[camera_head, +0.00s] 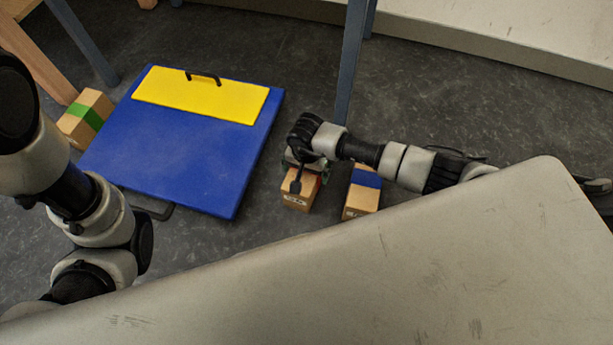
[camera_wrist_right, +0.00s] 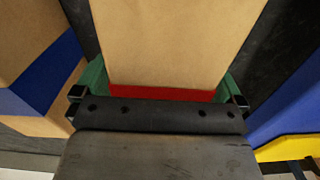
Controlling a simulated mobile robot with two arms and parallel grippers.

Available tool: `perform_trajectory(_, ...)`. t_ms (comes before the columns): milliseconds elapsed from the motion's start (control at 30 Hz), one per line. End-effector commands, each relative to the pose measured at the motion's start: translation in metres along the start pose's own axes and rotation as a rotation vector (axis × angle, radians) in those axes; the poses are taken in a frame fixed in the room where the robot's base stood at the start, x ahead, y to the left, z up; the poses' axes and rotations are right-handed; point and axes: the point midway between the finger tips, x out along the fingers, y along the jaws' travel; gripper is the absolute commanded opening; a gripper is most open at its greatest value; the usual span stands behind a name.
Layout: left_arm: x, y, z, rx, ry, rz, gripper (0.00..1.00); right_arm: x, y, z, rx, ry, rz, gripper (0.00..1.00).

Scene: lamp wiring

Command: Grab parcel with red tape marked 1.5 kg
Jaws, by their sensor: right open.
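The red-taped parcel (camera_head: 298,201) is a small brown box on the floor, right of the blue board. Dark print shows on its near face, too small to read. My right gripper (camera_head: 303,168) is over this parcel and hides much of its top. In the right wrist view the brown parcel (camera_wrist_right: 175,40) with its red tape (camera_wrist_right: 160,93) lies between the green fingers of my right gripper (camera_wrist_right: 160,82), which are open, one on each side. I cannot tell whether they touch it. My left arm shows at the left, but its gripper does not.
A blue-taped parcel (camera_head: 361,200) stands close to the right. A green-taped parcel (camera_head: 84,118) stands at the far left. The blue board (camera_head: 180,150) has a yellow panel (camera_head: 200,97) with a black handle. A blue-grey table leg (camera_head: 352,60) stands behind my right gripper.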

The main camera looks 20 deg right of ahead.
Motion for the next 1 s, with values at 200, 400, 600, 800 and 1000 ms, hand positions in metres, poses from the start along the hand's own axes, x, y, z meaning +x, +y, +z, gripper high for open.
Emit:
perform_trajectory(200,0.0012,-0.0002,0.0004,0.0,0.0,0.0,0.43,-0.0016,-0.0003,0.0,0.0,0.0,-0.001,0.92)
perform_trajectory(400,0.0012,0.0,0.0003,0.0,0.001,0.001,0.43,-0.0016,-0.0003,0.0,0.0,0.0,-0.001,0.62)
perform_trajectory(600,0.0012,0.0,0.0003,0.0,0.001,0.001,0.43,-0.0016,-0.0002,0.0,-0.001,0.0,0.0,0.31)
perform_trajectory(800,0.0017,-0.0001,0.0005,0.0,0.001,0.001,0.43,-0.0045,-0.0022,-0.0011,-0.001,0.002,-0.006,0.06)
perform_trajectory(1000,0.0023,-0.0003,0.0008,0.0,0.0,0.001,0.43,-0.0052,-0.0021,-0.0011,0.0,0.002,-0.006,0.06)
